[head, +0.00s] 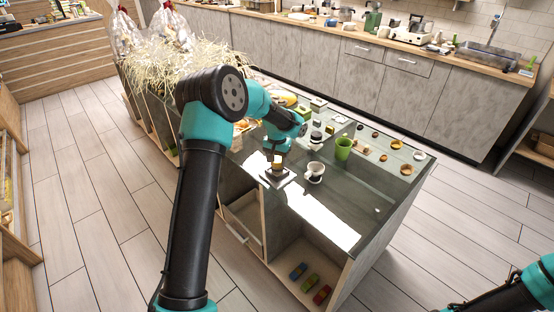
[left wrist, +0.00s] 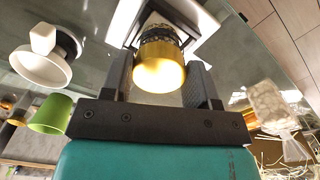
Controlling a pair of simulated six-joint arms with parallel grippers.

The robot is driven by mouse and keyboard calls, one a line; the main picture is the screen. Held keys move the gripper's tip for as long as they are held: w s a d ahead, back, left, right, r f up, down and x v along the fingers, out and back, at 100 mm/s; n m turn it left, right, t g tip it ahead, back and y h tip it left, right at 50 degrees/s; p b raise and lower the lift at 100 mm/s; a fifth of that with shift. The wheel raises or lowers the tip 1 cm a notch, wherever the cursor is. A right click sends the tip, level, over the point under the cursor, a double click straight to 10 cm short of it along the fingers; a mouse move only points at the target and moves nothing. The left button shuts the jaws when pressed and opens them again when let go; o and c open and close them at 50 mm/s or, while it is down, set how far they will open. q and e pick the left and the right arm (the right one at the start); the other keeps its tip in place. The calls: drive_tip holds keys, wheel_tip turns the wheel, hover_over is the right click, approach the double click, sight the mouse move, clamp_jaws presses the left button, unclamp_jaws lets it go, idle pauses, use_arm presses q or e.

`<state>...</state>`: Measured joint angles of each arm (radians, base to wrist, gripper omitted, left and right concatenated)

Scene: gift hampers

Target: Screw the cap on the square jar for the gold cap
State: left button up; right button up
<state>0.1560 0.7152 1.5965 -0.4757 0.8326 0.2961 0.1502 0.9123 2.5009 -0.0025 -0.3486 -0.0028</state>
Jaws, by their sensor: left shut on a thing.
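My left gripper (head: 277,156) points down over the glass counter and is shut on a gold cap (left wrist: 160,68). In the left wrist view, its fingers (left wrist: 160,82) stand on either side of the cap. The cap lines up with a dark patterned round part (left wrist: 158,32) just beyond it, over a pale square shape with a dark border (left wrist: 196,38). In the head view, the gold cap (head: 277,166) is small above a dark and pale square base (head: 277,179). I cannot tell whether the cap is seated on a jar. My right gripper is out of view.
A white cup (head: 315,170) and a green cup (head: 343,148) stand close to the right of the gripper. Several small lids and jars lie toward the counter's far right edge. A straw-filled hamper (head: 180,70) is at the back left. The front right glass is clear.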

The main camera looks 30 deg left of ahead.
use_arm(q)
drive_tip(key=shift+a+m, duration=0.1)
drive_tip(key=shift+m, duration=1.9)
drive_tip(key=shift+m, duration=2.1)
drive_tip(key=shift+w+a+m, duration=0.1)
drive_tip(key=shift+a+m, duration=0.05)
drive_tip(key=shift+m, duration=1.85)
